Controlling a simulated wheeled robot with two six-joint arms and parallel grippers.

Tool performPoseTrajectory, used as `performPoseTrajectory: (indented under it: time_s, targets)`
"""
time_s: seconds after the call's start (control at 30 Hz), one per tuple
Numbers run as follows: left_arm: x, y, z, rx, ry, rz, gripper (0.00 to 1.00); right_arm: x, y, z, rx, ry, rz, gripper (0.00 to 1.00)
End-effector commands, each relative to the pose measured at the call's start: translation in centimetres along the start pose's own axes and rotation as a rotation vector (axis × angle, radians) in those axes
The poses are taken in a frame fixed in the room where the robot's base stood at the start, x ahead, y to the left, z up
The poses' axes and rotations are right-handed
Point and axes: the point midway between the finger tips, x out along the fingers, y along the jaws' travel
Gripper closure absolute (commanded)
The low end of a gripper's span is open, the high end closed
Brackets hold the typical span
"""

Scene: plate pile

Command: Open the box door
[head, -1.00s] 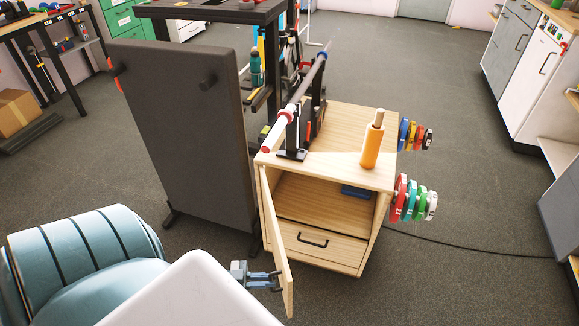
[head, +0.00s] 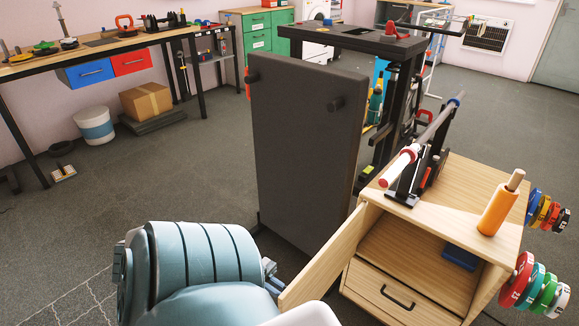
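The wooden box (head: 459,178) stands at the right with its front open, showing an upper compartment above a drawer (head: 391,296) with a black handle. Its wooden door (head: 330,254) stands wide open, swung out to the lower left from the left edge, with a broad face visible. My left gripper (head: 272,274) is beside the door's free edge, on its left side, largely hidden by my own arm. Its fingertips are not clear, and I cannot tell whether it touches the door. My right gripper is not in view.
A dark upright panel (head: 303,150) stands behind the door. On the box are a bar on a black stand (head: 405,180) and an orange cylinder (head: 498,208). Coloured discs (head: 522,280) project from its right side. A blue item (head: 460,257) lies inside. Floor is free at left.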

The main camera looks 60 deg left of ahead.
Motion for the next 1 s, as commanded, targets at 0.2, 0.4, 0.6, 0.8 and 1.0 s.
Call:
performPoseTrajectory:
  time_s: [0.2,0.4,0.6,0.8,1.0]
  targets:
    - [-0.4,-0.7,-0.1,0.006,-0.001,-0.009,1.00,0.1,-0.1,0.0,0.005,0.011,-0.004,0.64]
    - [-0.4,-0.8,-0.2,0.008,-0.001,-0.010,1.00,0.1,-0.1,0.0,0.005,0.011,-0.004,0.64]
    - [-0.3,-0.8,-0.2,0.009,0.000,-0.009,0.67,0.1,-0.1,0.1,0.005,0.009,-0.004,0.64]
    - [-0.4,-0.5,-0.1,0.006,0.000,-0.006,0.67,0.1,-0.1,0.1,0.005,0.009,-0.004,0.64]
    - [-1.5,-0.5,0.0,0.004,-0.002,-0.005,0.67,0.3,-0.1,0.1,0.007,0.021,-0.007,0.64]
